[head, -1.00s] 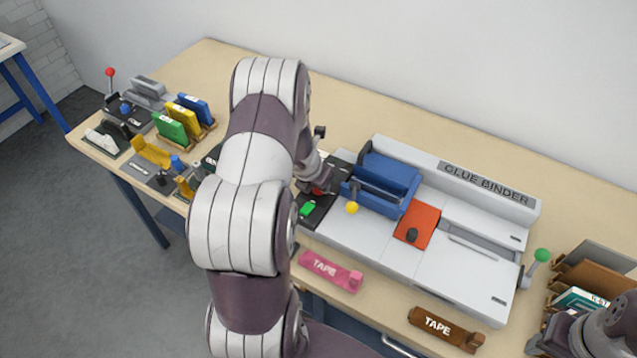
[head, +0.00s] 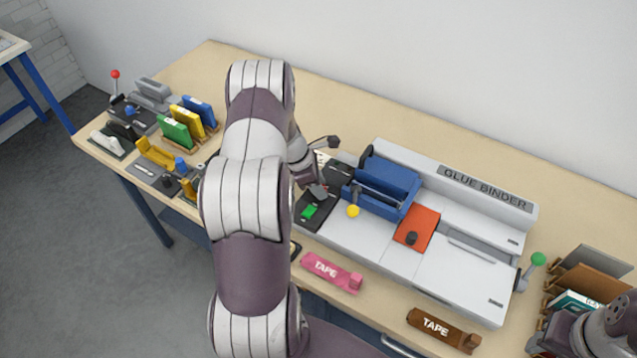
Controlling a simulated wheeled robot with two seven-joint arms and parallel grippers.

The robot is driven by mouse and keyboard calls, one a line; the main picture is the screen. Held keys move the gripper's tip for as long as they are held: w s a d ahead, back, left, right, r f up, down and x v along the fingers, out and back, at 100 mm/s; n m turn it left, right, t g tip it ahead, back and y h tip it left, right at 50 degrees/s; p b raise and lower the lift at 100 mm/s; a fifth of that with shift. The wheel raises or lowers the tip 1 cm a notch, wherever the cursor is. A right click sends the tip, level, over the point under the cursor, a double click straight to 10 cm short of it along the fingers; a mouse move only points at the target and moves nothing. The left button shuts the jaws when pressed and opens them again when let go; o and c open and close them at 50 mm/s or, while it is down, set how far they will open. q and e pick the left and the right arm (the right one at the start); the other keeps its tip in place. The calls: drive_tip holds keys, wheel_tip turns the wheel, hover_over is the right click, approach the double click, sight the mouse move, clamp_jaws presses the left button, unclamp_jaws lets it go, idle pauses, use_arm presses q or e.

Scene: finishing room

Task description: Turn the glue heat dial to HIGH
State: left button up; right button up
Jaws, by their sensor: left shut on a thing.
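The glue binder (head: 455,262) is a long pale grey machine on the bench. A black control panel (head: 340,176) is at its left end, with a green switch (head: 310,212) near the front. My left gripper (head: 318,191) is down at this panel, just behind the green switch, and is shut on the dial there. The gripper covers the dial, so its pointer and marks cannot be read. My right gripper (head: 541,346) is only partly in view at the lower right, away from the panel; its jaws cannot be made out.
A blue clamp block (head: 388,184) with a yellow knob (head: 353,211) stands right beside the panel. A pink tape holder (head: 330,272) and a brown one (head: 443,330) lie along the front edge. Other tools crowd the left end. The bench behind the binder is clear.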

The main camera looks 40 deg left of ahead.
use_arm(q)
drive_tip(key=shift+w+m+g+h, duration=0.1)
drive_tip(key=shift+m+g+h, duration=0.4)
drive_tip(key=shift+m, duration=1.2)
drive_tip(key=o, duration=1)
drive_tip(key=p+v, duration=0.1)
drive_tip(key=v, duration=1.1)
drive_tip(key=shift+w+a+r, duration=0.1)
drive_tip(key=shift+r, duration=0.2)
